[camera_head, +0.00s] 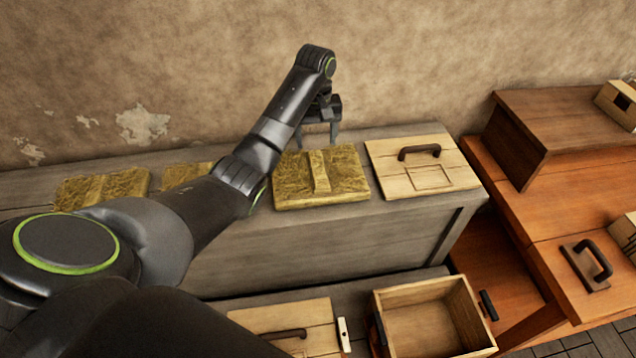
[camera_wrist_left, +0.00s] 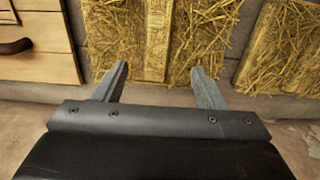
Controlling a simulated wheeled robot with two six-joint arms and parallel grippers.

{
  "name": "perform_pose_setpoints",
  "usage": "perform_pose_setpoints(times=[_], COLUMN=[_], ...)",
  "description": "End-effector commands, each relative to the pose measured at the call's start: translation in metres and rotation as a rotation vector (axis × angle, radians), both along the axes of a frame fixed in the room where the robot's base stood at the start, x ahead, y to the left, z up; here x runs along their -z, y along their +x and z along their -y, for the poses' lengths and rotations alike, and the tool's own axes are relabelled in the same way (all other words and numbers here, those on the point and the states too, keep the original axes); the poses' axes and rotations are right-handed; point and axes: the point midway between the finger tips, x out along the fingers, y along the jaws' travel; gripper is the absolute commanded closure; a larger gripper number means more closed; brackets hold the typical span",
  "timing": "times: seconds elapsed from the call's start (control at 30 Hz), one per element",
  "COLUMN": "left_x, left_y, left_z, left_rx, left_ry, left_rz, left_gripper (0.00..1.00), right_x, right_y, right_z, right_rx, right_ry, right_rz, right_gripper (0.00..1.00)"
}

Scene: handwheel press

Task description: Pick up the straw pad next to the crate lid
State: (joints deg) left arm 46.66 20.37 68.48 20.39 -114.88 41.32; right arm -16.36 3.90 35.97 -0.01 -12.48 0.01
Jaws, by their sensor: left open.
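The straw pad (camera_head: 340,178) next to the crate lid lies flat on the grey bench, with a raised strip across its middle. The pale wooden crate lid (camera_head: 423,178) with a dark handle lies just right of it. My left gripper (camera_head: 320,137) is open and empty, above the back edge of this pad. In the left wrist view, the two fingers (camera_wrist_left: 160,82) point towards the pad (camera_wrist_left: 190,35), one on each side of its raised strip (camera_wrist_left: 157,35). The crate lid (camera_wrist_left: 35,45) shows at the left there. My right gripper is not in view.
More straw pads lie to the left on the bench (camera_head: 330,238), one (camera_head: 100,188) at the far left and one (camera_head: 185,173) partly behind my arm. An open wooden crate (camera_head: 462,300) and another lid (camera_head: 285,318) are lower in front. The wall is close behind.

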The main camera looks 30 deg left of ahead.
Motion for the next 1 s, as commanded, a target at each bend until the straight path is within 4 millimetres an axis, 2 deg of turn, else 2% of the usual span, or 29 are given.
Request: perform_pose_setpoints(times=[0.03, 0.1, 0.17, 0.33, 0.57, 0.7, 1.0], left_x=[0.016, 0.026, 0.029, 0.044, 0.072, 0.089, 0.094], left_y=[-0.001, 0.0, -0.001, 0.0, 0.002, 0.002, 0.003], left_z=[0.0, 0.0, 0.0, 0.001, 0.004, 0.003, 0.003], left_rx=[0.0, 0.0, -0.001, -0.001, 0.0, -0.001, 0.0], left_ry=[0.0, 0.0, -0.001, -0.001, -0.001, 0.001, 0.0], left_rz=[-0.002, -0.002, -0.005, -0.005, -0.007, -0.004, -0.001], left_gripper=[0.36, 0.36, 0.36, 0.36, 0.36, 0.36, 0.37], right_x=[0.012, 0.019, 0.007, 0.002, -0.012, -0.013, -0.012], right_y=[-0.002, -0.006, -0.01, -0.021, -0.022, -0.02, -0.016], right_z=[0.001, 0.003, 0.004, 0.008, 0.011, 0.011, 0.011], right_rx=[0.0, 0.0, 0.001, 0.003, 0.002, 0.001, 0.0], right_ry=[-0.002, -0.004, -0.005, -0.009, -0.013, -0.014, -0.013], right_rz=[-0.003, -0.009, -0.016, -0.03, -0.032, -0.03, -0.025], right_gripper=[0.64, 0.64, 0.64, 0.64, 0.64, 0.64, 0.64])
